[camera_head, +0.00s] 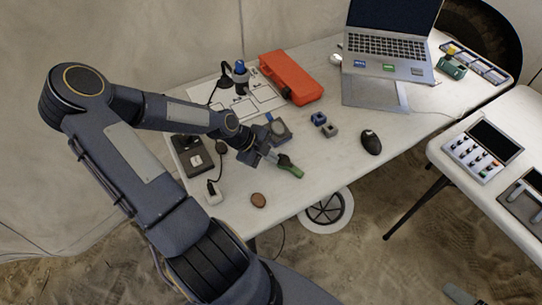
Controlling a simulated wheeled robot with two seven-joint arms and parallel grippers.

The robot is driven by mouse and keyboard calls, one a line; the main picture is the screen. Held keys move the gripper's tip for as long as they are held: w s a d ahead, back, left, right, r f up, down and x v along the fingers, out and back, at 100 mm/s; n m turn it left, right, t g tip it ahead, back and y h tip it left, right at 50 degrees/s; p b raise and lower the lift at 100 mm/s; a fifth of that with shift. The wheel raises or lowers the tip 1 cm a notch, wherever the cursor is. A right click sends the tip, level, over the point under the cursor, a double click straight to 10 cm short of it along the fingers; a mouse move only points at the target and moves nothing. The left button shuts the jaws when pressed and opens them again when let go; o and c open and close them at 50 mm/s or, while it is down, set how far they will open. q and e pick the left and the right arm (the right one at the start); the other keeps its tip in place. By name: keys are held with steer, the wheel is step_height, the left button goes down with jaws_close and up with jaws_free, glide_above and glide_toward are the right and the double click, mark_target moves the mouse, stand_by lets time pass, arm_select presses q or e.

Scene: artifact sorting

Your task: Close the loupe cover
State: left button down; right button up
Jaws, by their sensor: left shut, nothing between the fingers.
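A small green item with a dark part at its left end (292,169) lies on the white table near its front edge. It may be the loupe, but it is too small to tell, and I cannot make out whether a cover is open. My left gripper (270,157) reaches down from the left, with its fingers shut and empty. Its tips are just left of the green item's dark end; I cannot tell whether they touch it. A grey block (281,131) with a blue tab stands just behind the gripper. My right gripper is not in view.
A brown round piece (258,200) lies near the front edge. A black box (192,154) and a white power strip (213,192) are left. Small blue and grey blocks (318,118), a black mouse (371,142), a red case (291,77) and a laptop (386,48) lie right and behind.

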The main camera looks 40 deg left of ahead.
arm_select(q)
steer(key=shift+w+r+m+p, duration=0.2)
steer(key=shift+w+m+p, duration=0.1)
steer(key=shift+w+p, duration=0.25)
steer(key=shift+f, duration=0.15)
steer(key=shift+s, duration=0.1)
